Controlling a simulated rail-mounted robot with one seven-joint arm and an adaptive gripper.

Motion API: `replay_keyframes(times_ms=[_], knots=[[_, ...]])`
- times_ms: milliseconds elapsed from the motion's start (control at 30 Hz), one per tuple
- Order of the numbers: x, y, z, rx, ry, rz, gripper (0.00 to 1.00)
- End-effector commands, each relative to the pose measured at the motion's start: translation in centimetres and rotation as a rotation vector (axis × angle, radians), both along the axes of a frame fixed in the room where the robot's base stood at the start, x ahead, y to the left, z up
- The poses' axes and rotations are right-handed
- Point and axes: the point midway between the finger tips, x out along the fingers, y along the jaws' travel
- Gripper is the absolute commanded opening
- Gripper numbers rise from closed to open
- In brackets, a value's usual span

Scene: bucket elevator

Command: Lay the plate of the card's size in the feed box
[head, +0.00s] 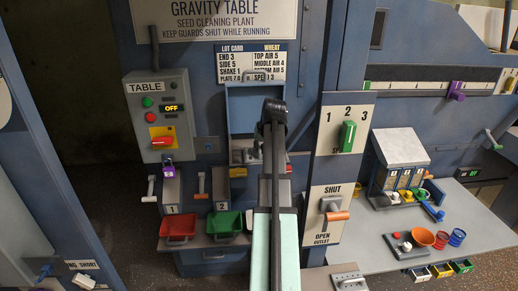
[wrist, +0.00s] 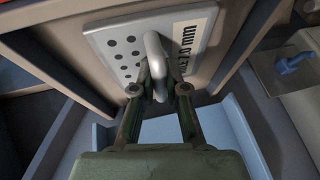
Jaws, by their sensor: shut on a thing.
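In the wrist view my gripper (wrist: 159,92) is shut on the grey loop handle of a metal plate (wrist: 128,62). The plate has rows of dark round holes and a pale label (wrist: 188,45). The label appears upside down and ends in "mm"; the handle and angle keep me from reading its number surely. The plate is tilted, above a light blue tray-like surface (wrist: 232,135). In the head view the blue feed box (head: 240,100) seems to be the open box below the lot card (head: 243,64). The card's plate line is small, seemingly 7.0.
Red (head: 178,226) and green (head: 226,222) trays sit below. The outlet lever panel (head: 328,215) is right of my arm. A side table (head: 470,215) holds cups and small parts.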

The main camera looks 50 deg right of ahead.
Motion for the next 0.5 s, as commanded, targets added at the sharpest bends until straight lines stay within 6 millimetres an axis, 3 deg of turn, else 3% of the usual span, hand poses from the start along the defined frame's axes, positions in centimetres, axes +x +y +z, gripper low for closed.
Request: replay_keyframes(times_ms=[67, 100, 167, 500], knots=[[0.02, 0.00, -0.19, -0.001, -0.001, 0.000, 0.00], [-0.01, 0.01, -0.30, 0.000, 0.000, 0.000, 0.16], [0.01, 0.00, -0.23, 0.000, 0.000, 0.000, 0.37], [0.01, -0.01, -0.08, 0.000, 0.000, 0.000, 0.38]])
